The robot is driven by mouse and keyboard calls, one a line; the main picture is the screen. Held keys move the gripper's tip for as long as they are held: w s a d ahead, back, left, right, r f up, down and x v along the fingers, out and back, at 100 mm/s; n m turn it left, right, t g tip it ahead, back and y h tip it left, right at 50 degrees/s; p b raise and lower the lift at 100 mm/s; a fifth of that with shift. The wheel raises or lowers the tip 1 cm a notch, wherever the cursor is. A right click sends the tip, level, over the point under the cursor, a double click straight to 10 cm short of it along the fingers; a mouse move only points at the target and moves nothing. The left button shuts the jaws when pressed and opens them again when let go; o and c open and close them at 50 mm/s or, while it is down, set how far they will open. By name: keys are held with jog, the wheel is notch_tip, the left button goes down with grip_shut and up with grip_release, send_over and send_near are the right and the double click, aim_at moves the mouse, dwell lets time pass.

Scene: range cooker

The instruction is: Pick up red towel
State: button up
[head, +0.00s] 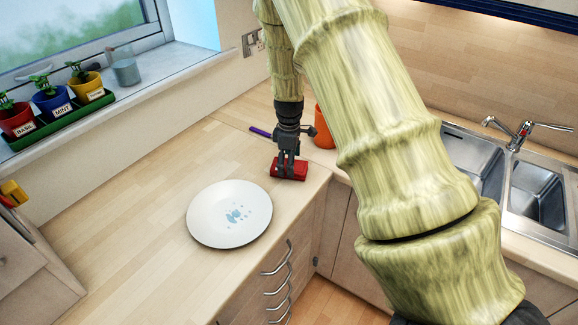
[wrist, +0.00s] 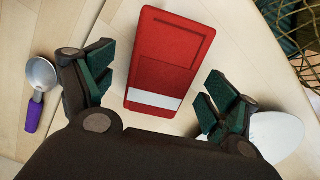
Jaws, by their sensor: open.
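The red towel (head: 299,169) is a small folded red block lying on the wooden counter near its inner corner. In the wrist view the red towel (wrist: 168,58) lies flat with a white band along its near end. My gripper (head: 287,168) points down at the towel from above. In the wrist view my gripper (wrist: 157,90) is open, its green-padded fingers spread to the left and right of the towel. The fingers look apart from the towel. How high the fingertips are above the counter is hard to tell.
A white plate (head: 229,214) lies on the counter in front of the towel. A purple-handled spoon (wrist: 37,95) lies to the left, and an orange mug (head: 323,128) stands close behind. The sink (head: 541,190) is at the right. The counter at left is clear.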

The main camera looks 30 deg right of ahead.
jog(key=shift+f, duration=0.85)
jog(key=c, duration=1.2)
jog(key=shift+r, duration=0.1)
jog(key=shift+r+b, duration=0.4)
jog(key=shift+r, duration=0.35)
jog(key=shift+r+b, duration=0.55)
jog(key=shift+r, duration=0.4)
jog(key=s+a+b, duration=0.1)
jog(key=s+a, duration=0.1)
jog(key=s, duration=0.2)
jog(key=s+a+r+b, duration=0.1)
jog(key=s+a+b, duration=0.1)
jog(key=s, duration=0.3)
jog(key=s+a+b, duration=0.1)
jog(key=s+a, duration=0.2)
jog(key=s, duration=0.2)
jog(key=shift+s+a+r+b, duration=0.1)
jog(key=shift+a+r+b, duration=0.15)
jog(key=shift+a+b, duration=0.1)
